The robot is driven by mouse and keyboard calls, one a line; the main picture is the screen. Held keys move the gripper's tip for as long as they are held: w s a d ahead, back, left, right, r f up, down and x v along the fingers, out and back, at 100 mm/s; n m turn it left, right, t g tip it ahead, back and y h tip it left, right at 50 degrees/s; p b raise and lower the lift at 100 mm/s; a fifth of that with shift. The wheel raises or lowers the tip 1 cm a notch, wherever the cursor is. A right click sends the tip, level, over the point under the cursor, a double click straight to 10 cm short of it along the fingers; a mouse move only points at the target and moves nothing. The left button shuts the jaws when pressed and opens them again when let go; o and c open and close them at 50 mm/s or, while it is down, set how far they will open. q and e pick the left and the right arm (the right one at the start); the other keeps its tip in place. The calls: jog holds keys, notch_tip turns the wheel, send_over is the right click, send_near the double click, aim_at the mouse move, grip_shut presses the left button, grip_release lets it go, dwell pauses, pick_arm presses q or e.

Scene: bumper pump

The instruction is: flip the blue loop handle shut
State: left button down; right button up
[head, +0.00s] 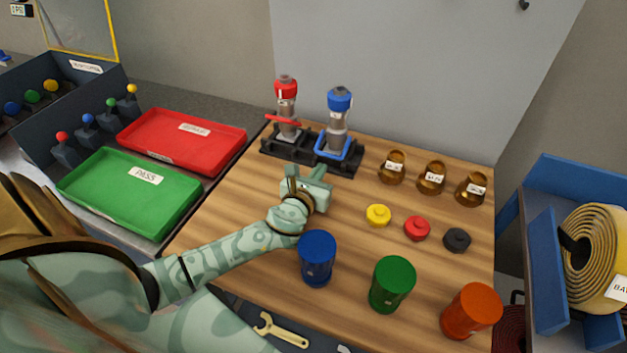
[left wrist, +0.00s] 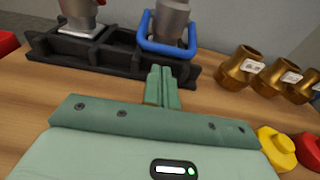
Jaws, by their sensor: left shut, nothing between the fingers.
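The blue loop handle (head: 347,154) is a bent blue bar around the lower part of the grey pump with a blue cap (head: 339,100), in the right half of a black holder (head: 309,157). In the left wrist view the blue loop handle (left wrist: 167,49) sits low around the grey body, just beyond my fingers. My left gripper (head: 318,172) is shut and empty, in front of the holder and a little short of the loop; its fingertips also show in the left wrist view (left wrist: 161,72). I cannot tell whether they touch the holder. My right gripper is not in view.
A red-capped pump (head: 286,95) with a red handle (head: 283,120) stands in the holder's left half. Brass fittings (head: 431,177) stand to the right, with yellow, red and black caps before them. Blue, green (head: 392,284) and orange cylinders line the table front. Green and red trays lie left.

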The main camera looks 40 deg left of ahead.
pick_arm(q)
jog(key=shift+x, duration=1.5)
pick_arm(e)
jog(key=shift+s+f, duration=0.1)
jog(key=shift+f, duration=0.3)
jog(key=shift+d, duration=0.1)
